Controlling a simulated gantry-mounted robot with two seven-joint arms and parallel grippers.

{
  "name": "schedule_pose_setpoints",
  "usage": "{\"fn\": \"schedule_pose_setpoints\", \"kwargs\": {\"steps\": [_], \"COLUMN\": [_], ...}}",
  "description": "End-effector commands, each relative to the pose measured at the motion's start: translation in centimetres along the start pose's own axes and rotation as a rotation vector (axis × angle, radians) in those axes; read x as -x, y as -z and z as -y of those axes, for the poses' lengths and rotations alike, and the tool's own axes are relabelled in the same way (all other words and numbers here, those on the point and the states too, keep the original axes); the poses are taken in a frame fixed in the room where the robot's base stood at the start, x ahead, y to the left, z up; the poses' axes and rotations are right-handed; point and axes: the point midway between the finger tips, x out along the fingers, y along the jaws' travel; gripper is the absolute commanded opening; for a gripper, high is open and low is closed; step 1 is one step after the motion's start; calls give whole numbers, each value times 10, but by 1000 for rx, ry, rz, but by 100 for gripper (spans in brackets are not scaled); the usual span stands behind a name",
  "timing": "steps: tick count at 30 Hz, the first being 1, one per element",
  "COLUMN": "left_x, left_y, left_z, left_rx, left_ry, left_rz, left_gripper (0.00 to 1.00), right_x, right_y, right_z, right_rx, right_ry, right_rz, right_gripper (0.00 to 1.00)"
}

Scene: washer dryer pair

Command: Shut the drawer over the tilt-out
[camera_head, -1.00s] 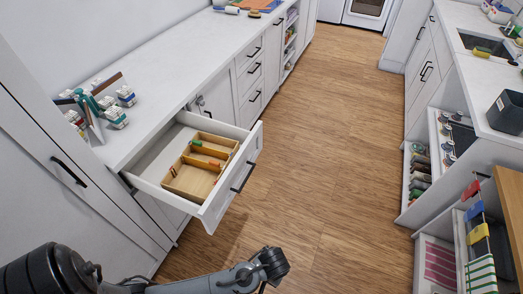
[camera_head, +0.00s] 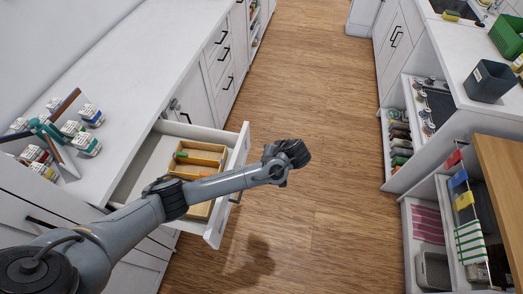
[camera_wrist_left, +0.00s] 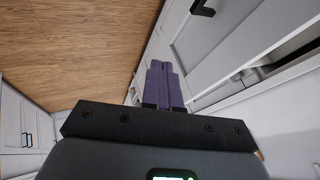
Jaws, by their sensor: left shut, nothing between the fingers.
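The white drawer (camera_head: 240,147) at the left counter is pulled well out in the head view. A wooden divider tray (camera_head: 211,148) with small items sits inside it. My left arm crosses over the open drawer and hides its middle and most of its black handle. The arm's dark end is beyond the drawer front, above the floor. My left gripper (camera_wrist_left: 165,72) shows in the left wrist view as two purple fingers, shut and empty. A white front with a black handle (camera_wrist_left: 203,8) is to its right there. I cannot make out the tilt-out under the drawer.
The left counter (camera_head: 140,75) holds several small jars and a teal-and-brown rack near its close end. The wooden floor (camera_head: 310,110) is clear between the counters. On the right are open pull-outs, a dark bin (camera_head: 488,80) and a wooden top (camera_head: 502,160).

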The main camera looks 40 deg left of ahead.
Motion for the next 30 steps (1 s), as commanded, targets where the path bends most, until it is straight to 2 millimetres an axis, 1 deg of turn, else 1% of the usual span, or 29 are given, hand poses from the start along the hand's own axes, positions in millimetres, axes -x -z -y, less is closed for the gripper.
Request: {"fn": "schedule_pose_setpoints", "kwargs": {"steps": [1, 9, 14, 15, 16, 21, 30], "left_x": [-10, -60, -87, -87, -89, -97, -101], "left_y": [-1, -2, -2, 0, 0, 0, 0], "left_z": [0, 0, 0, 9, 13, 28, 36], "left_rx": [2, 1, 1, 2, 2, 2, 0], "left_ry": [2, 2, 1, 1, 2, 1, 0], "left_rz": [2, 3, 2, 1, 1, 0, -1], "left_gripper": [0, 0, 0, 0, 0, 0, 0], "right_x": [-3, -14, -21, -18, -18, -17, -16], "right_y": [-2, -7, -9, -8, -8, -7, -6], "right_z": [-2, 0, 1, 2, 2, 2, 3], "right_rx": [5, 10, 7, 6, 6, 3, -1], "right_ry": [-5, -4, -1, 1, 1, 3, 6], "right_rz": [3, 6, 5, 6, 6, 4, 3], "right_gripper": [36, 36, 36, 36, 36, 36, 36]}}
